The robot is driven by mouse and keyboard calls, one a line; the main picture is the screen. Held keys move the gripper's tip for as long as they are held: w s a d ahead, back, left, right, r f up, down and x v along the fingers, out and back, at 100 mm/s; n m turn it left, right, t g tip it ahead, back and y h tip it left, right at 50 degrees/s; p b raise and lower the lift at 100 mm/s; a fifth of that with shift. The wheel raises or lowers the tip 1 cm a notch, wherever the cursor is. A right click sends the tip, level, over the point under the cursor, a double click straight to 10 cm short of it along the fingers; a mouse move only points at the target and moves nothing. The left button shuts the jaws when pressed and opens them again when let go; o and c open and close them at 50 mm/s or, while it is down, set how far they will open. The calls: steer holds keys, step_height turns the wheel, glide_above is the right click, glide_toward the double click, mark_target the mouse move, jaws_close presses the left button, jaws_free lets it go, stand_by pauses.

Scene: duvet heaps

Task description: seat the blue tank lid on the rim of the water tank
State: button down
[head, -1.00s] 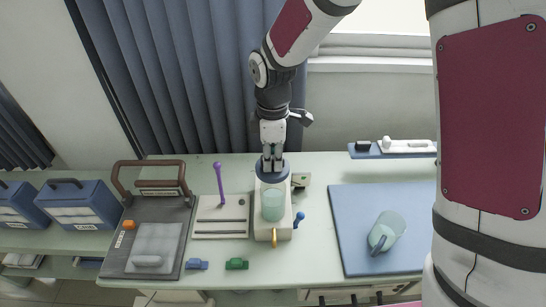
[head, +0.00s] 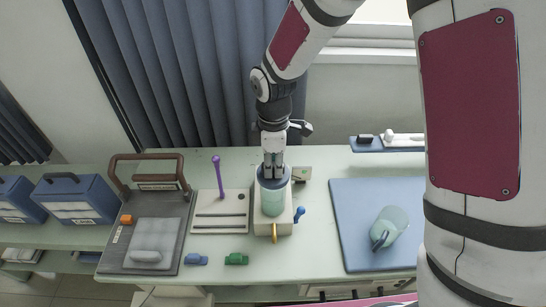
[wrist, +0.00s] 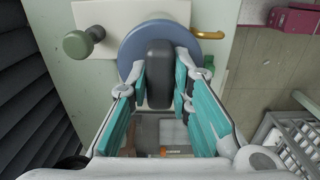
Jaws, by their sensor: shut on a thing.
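The blue tank lid (wrist: 205,54) is a round disc with a dark raised handle (wrist: 158,75). My gripper (head: 273,175) is shut on that handle, with a teal-padded finger on each side of it in the wrist view (wrist: 160,88). The water tank (head: 272,204) is a pale green, see-through cylinder on a cream base. In the head view the lid (head: 273,184) is at the top of the tank, directly below my gripper. I cannot tell whether it rests fully on the rim, since the lid hides the rim in both views.
A purple-knobbed lever (head: 218,175) stands at the left. A green jug (head: 390,228) lies on the blue mat (head: 350,255) at the right. Small blue and green pieces (head: 236,259) lie in front.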

mark_target(273, 172)
steer(key=shift+f, duration=0.45)
steer(key=shift+f+b, duration=0.35)
steer(key=shift+f, duration=0.8)
stand_by(1.5)
steer(key=c, duration=1.4)
jaws_free()
steer(key=shift+o, duration=0.2)
step_height(273, 172, up, 12)
